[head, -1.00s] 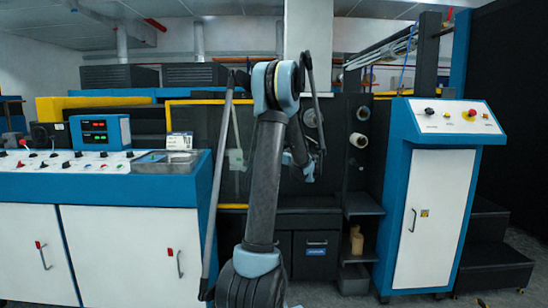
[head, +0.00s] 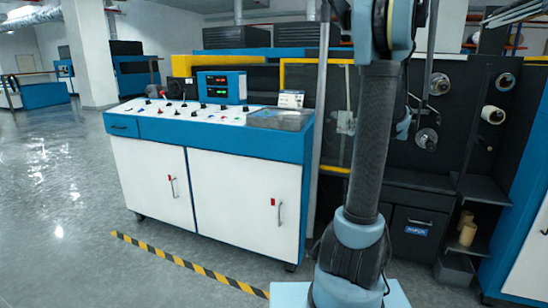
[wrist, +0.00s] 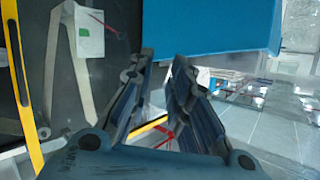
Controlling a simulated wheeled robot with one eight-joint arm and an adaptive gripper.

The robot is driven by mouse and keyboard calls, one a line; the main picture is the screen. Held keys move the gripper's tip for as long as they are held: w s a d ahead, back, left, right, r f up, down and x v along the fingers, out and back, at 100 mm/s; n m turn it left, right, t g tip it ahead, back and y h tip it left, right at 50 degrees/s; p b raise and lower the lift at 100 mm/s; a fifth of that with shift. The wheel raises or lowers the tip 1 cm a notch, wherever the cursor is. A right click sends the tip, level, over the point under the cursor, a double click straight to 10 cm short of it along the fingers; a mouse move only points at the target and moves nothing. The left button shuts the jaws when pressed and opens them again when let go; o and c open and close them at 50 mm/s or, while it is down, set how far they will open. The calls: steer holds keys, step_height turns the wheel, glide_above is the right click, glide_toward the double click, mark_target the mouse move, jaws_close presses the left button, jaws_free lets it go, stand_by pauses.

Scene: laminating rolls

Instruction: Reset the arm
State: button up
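My gripper (wrist: 160,75) shows in the wrist view with its two fingers apart and nothing between them. Beyond the fingertips is a blue surface (wrist: 210,25), with shiny floor to the right. In the head view my arm stands upright right of centre, in front of the machine. Its upper part runs out of the top of the picture, and I cannot make out the gripper there.
A blue and white control console (head: 215,180) with buttons and a display box (head: 222,87) stands left of my arm. A dark machine with rolls (head: 495,115) is behind and right. Yellow-black floor tape (head: 190,265) runs before the console. Open floor (head: 60,190) lies left.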

steer(key=s+a+f+g, duration=0.3)
steer(key=s+a+f, duration=0.1)
steer(key=s+a, duration=0.6)
steer(key=s+a+f+g, duration=0.45)
steer(key=s+a, duration=0.35)
steer(key=s, duration=0.4)
steer(key=s+f+m+g+h, duration=0.1)
steer(key=s+f+h, duration=0.1)
steer(key=s+f, duration=0.2)
steer(key=s+d+f+m+g+h, duration=0.1)
steer(key=s+f, duration=0.3)
steer(key=s, duration=0.6)
steer(key=s+f+g+h, duration=0.1)
steer(key=s+f+h, duration=0.2)
steer(key=s, duration=0.4)
steer(key=shift+s+d+f+m, duration=0.2)
steer(key=shift+f+m, duration=0.2)
steer(key=shift+f, duration=0.15)
steer(key=shift+w+f+g, duration=0.2)
steer(key=shift+w+g, duration=0.05)
steer(key=shift+w, duration=0.25)
steer(key=shift+s, duration=0.1)
